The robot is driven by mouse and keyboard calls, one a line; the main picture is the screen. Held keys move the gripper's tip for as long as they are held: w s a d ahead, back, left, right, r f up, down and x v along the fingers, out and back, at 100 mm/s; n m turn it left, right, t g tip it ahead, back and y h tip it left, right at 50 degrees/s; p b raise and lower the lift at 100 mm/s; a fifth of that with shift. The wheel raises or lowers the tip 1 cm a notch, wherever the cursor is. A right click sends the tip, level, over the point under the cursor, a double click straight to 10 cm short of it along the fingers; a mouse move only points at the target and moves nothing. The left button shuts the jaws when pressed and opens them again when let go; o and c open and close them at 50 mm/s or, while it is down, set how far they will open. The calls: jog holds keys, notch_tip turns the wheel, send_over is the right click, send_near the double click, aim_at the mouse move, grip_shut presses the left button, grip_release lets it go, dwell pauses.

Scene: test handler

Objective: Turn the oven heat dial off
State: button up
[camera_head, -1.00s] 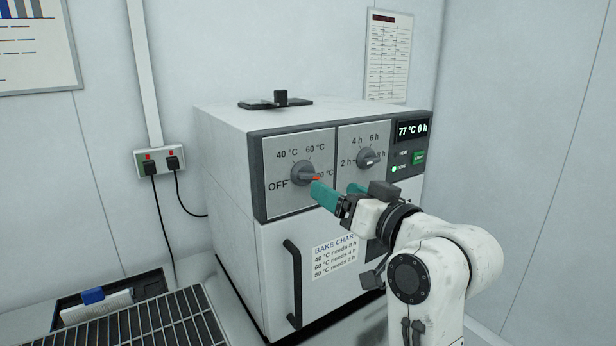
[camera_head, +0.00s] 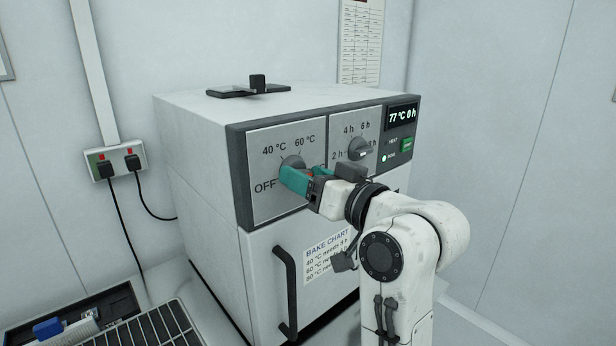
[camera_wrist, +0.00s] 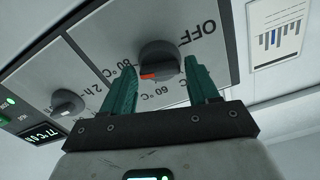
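The heat dial (camera_head: 291,162) is a dark grey knob on the left panel of the oven (camera_head: 190,150), with OFF, 40 °C, 60 °C and 80 °C marks. In the wrist view the dial (camera_wrist: 160,52) shows a red pointer end directed towards the 80 °C mark. My gripper (camera_head: 297,182) is at the dial, with its teal fingers hiding part of it in the head view. In the wrist view my gripper (camera_wrist: 160,70) is open, one finger on each side of the dial. I cannot tell whether the fingers touch it.
The oven door handle (camera_head: 286,290) stands out below. A black item (camera_head: 250,88) lies on top. A grated tray (camera_head: 150,330) is at lower left.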

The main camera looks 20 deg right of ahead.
jog(key=c, duration=0.7)
jog(key=shift+c, duration=0.2)
